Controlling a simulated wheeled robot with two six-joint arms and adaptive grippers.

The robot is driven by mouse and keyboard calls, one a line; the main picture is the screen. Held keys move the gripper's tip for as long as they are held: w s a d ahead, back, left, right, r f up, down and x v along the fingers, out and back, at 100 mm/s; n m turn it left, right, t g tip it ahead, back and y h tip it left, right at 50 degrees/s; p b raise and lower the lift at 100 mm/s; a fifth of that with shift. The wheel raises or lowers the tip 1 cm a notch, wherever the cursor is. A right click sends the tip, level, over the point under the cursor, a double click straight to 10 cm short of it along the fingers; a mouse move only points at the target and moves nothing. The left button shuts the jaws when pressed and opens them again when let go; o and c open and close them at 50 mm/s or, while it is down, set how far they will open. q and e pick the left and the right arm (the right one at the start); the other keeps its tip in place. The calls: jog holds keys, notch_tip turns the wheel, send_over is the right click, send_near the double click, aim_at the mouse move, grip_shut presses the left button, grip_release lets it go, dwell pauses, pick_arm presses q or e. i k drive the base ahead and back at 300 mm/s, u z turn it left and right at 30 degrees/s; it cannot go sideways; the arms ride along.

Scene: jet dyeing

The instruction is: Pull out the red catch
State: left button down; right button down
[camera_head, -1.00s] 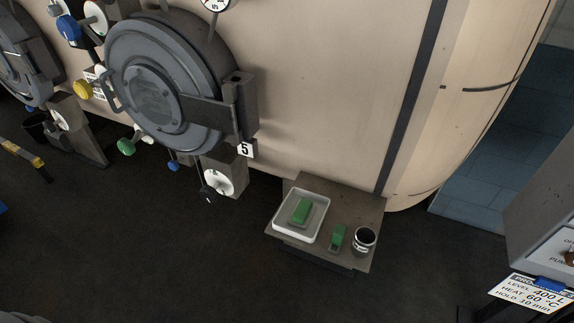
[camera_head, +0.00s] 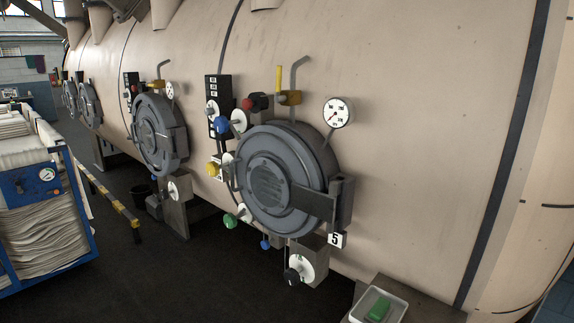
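A small red catch (camera_head: 247,103) with a dark body beside it sits on the beige vessel wall, above the round grey door (camera_head: 272,182) numbered 5. It is just left of a yellow fitting with an upright yellow handle (camera_head: 279,78). The door looks closed. Neither of my grippers is in view, so nothing is seen touching the catch.
A blue knob (camera_head: 222,125), a yellow knob (camera_head: 212,169) and a green knob (camera_head: 230,220) are left of the door. A gauge (camera_head: 338,112) is above right. A white tray (camera_head: 368,310) is at the bottom. A blue-framed cart (camera_head: 73,215) with folded cloth stands left.

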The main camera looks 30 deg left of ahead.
aim_at(246, 103)
jog(key=u, duration=2.3)
jog(key=i, duration=1.65)
jog(key=z, duration=2.1)
